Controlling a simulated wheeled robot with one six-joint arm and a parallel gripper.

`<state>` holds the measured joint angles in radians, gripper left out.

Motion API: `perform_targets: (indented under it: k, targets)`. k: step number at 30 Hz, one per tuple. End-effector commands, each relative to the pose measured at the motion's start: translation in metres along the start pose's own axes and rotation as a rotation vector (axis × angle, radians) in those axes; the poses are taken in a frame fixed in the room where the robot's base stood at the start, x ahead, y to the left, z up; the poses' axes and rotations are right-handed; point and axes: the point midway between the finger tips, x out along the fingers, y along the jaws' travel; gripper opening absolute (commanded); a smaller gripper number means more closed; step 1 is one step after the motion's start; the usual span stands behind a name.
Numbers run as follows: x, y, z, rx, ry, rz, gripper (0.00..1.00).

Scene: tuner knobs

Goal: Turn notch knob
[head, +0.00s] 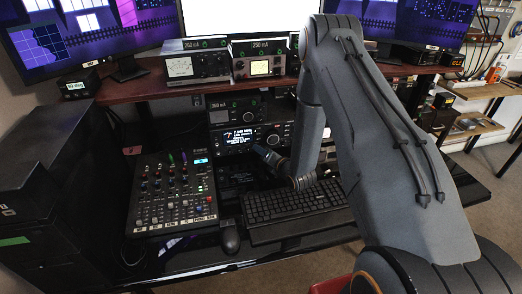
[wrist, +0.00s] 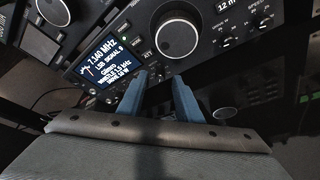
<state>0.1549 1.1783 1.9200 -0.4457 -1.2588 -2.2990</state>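The radio (head: 287,129) stands at the back of the desk, under the shelf. In the wrist view its lit screen (wrist: 108,55) reads 7.140 MHz, and a large round tuning knob (wrist: 178,31) is beside it. Two small knobs (wrist: 227,41) and (wrist: 263,20) are to the right. I cannot read which knob is the notch knob. My gripper (wrist: 157,77) shows two blue fingers standing apart with nothing between them, in front of the radio's lower face. In the head view my gripper (head: 264,152) is small and dark before the radio, touching no knob that I can make out.
A mixer (head: 172,200) with several knobs is on the left of the desk. A keyboard (head: 292,204) and a mouse (head: 230,238) lie in front of the radio. Metered boxes (head: 197,66) and monitors stand on the shelf above. The glossy front desk edge is clear.

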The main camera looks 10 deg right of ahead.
Motion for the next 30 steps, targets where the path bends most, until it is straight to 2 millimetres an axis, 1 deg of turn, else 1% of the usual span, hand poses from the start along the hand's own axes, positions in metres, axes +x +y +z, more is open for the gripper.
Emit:
perform_targets:
  k: [4, 12, 13, 14, 18, 19, 24, 30]
  targets:
    - [0.0103, 0.0004, -0.0006, 0.001, 0.001, 0.0, 0.32]
    - [0.0123, -0.0001, -0.0005, 0.002, 0.001, -0.001, 0.32]
    - [0.0123, -0.0001, -0.0005, 0.002, 0.001, -0.001, 0.3]
    - [0.0122, -0.0001, -0.0004, 0.002, 0.001, -0.001, 0.25]
    - [0.0122, 0.0, -0.0003, 0.002, 0.001, -0.001, 0.01]
    - [0.0121, 0.0, -0.0003, 0.002, 0.001, -0.001, 0.0]
    - [0.0126, -0.0012, -0.0006, 0.019, 0.0, 0.006, 0.0]
    - [0.0137, -0.0049, -0.0012, 0.161, -0.002, 0.065, 0.0]
